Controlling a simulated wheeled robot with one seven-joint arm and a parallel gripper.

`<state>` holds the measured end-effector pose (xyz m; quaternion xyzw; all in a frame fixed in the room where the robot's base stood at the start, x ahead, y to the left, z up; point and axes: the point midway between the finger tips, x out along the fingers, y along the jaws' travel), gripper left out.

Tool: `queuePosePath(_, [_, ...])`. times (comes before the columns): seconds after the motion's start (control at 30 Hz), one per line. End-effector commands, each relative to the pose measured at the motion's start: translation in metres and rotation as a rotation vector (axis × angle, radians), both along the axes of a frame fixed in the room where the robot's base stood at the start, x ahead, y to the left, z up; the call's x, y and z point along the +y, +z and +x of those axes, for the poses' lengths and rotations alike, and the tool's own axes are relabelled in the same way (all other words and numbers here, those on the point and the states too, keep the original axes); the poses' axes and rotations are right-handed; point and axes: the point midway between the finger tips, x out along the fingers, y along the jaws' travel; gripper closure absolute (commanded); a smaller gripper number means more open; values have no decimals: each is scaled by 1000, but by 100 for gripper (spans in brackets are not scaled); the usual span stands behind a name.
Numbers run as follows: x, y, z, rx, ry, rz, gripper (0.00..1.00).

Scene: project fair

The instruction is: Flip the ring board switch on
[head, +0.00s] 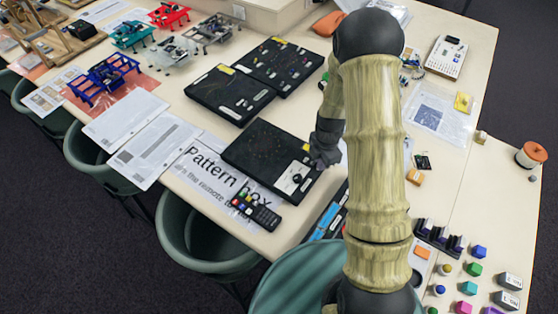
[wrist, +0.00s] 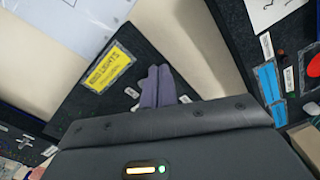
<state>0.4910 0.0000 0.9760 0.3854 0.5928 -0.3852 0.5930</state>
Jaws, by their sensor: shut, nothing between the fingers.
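A black board (head: 262,150) lies on the table behind the "Pattern box" sign, with a white panel (head: 293,178) and dark knob at its right end. I cannot tell if this is the ring board. My gripper (head: 325,158) is at the board's right edge, its fingertips hard to make out there. In the wrist view my gripper (wrist: 157,86) has its two grey fingers together, empty, over a black board with a yellow label (wrist: 108,67). Small white labels (wrist: 131,92) sit beside the fingers. No switch shows clearly; the fingers may hide it.
Two more black boards (head: 230,93) lie behind. A remote (head: 255,212) and the printed sign (head: 215,178) lie in front. Blue-labelled black items (head: 326,222) lie near my arm, and coloured blocks (head: 475,268) stand at the right. Green chairs (head: 195,235) line the front edge.

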Motion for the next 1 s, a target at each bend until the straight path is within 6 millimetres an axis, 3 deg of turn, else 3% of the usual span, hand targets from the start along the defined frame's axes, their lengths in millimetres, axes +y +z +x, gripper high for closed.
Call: queuePosePath(1.0, [11, 2, 9, 0, 1, 0, 100])
